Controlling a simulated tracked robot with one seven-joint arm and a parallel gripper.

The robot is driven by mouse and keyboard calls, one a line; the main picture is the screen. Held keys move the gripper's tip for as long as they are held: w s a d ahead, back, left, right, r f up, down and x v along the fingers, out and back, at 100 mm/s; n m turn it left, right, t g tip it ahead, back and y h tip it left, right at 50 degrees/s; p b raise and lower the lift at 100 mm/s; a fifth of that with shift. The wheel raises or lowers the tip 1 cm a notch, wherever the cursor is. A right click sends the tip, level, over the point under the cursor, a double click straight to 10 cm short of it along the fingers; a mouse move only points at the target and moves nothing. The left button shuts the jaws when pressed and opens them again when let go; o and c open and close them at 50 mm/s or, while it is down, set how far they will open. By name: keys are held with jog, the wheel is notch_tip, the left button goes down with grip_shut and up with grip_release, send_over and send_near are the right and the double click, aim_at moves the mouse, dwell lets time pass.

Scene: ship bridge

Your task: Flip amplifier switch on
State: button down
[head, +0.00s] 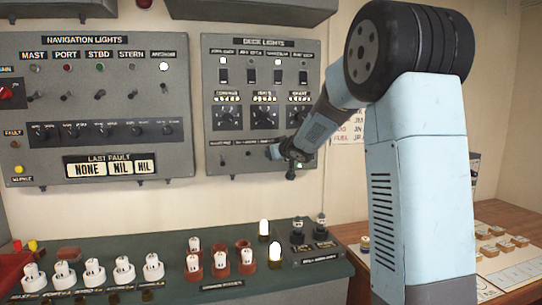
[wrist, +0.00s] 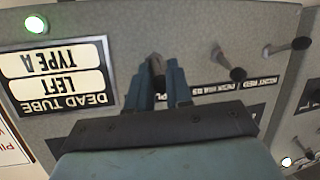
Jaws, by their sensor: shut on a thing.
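In the wrist view, my gripper (wrist: 157,78) has its two blue fingers closed around a dark toggle switch (wrist: 156,64) on a grey panel. Part of the label beside the switch is covered by the fingers; only "PL" can be made out there, so I cannot read its full name. In the head view, my gripper (head: 280,155) is at the lower right of the Deck Lights panel (head: 213,130), and the held switch is hidden behind it. I cannot tell clearly which way the lever is tilted.
Two more toggles (wrist: 235,72) stand to the right of my fingers in the wrist view. A "Dead Tube" label (wrist: 62,100) and a lit green lamp (wrist: 35,24) are at left. A green console (head: 150,290) runs below the Navigation Lights panel (head: 95,105) in the head view.

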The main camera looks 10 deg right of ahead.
jog(key=shift+r, duration=0.1)
dwell(0.7)
jog(key=c, duration=1.1)
grip_release()
jog(key=v, duration=1.3)
jog(key=shift+s+d+r, duration=0.1)
jog(key=shift+s, duration=0.15)
